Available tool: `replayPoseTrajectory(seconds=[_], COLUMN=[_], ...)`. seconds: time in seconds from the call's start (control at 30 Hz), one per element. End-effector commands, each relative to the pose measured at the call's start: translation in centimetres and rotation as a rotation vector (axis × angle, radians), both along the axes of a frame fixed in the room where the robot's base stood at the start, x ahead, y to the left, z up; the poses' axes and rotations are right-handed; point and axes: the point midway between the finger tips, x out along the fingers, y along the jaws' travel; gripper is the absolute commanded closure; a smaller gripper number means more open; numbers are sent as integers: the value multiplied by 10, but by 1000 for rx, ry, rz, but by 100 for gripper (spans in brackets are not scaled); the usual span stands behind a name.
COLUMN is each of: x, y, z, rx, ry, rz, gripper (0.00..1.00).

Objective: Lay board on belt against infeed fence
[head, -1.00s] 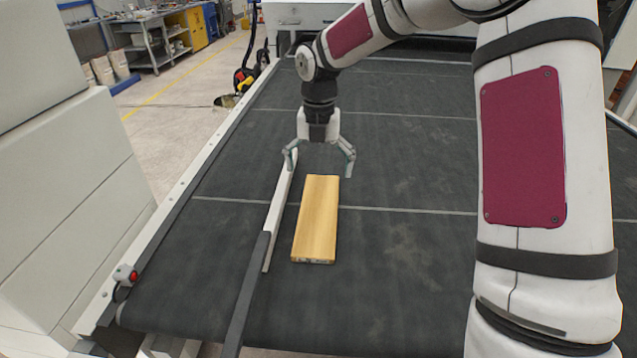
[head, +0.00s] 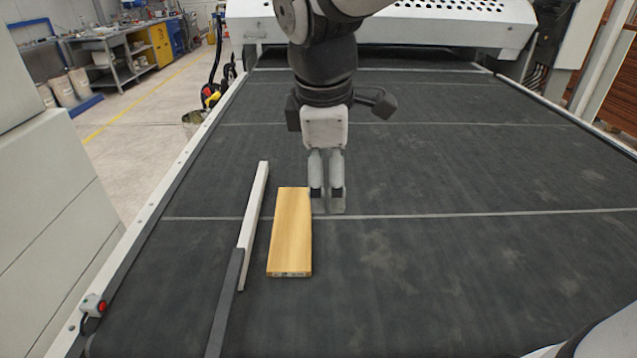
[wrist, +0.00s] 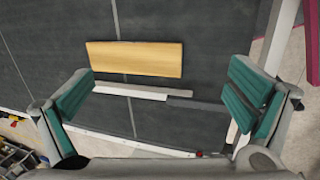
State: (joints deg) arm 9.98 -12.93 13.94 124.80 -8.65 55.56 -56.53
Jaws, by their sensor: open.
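The board (head: 291,235) is a flat, light-wood plank lying on the dark belt (head: 420,280). The infeed fence (head: 254,220) is a narrow white and dark bar to the board's left, with a narrow strip of belt showing between them. My gripper (head: 327,200) is just right of the board's far end in the head view, seen edge-on. In the wrist view my gripper (wrist: 165,95) is open and empty, its teal pads wide apart. There the board (wrist: 135,60) lies beyond the pads, apart from the fence (wrist: 130,91).
A white machine housing (head: 400,22) stands at the belt's far end. The belt's left edge has a pale rail (head: 165,195) with a red button (head: 100,306) near the front. The belt right of the board is clear.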

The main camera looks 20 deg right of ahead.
Motion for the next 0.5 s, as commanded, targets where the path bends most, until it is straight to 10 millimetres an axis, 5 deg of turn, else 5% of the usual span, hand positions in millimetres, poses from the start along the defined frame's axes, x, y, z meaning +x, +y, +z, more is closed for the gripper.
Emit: replayPoseTrajectory(seconds=[0.3, 0.5], x=[-84, -118], y=[-1, 0], z=[10, 4], rx=[258, 430], ry=[-211, -273], rz=[-621, -911], gripper=[1, 1])
